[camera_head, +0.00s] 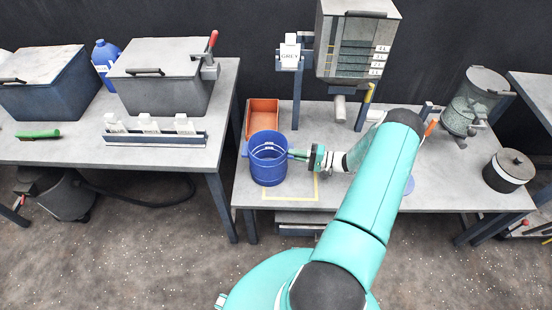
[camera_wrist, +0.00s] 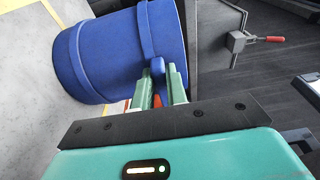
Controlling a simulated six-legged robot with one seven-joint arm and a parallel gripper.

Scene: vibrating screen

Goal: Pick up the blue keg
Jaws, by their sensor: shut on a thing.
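The blue keg (camera_head: 268,160) is an open-topped blue drum with ribbed bands. It is upright in the head view, over the yellow-outlined square near the front left of the right-hand table. My gripper (camera_head: 303,155) comes from the right and is shut on a small lug on the keg's side. In the wrist view the keg (camera_wrist: 118,55) fills the upper left, and my gripper's green fingers (camera_wrist: 158,88) close on the blue lug. I cannot tell whether the keg's base touches the table.
An orange bin (camera_head: 262,113) stands just behind the keg. The screening machine (camera_head: 355,45) stands at the back. Another table (camera_head: 60,148) stands left across a gap.

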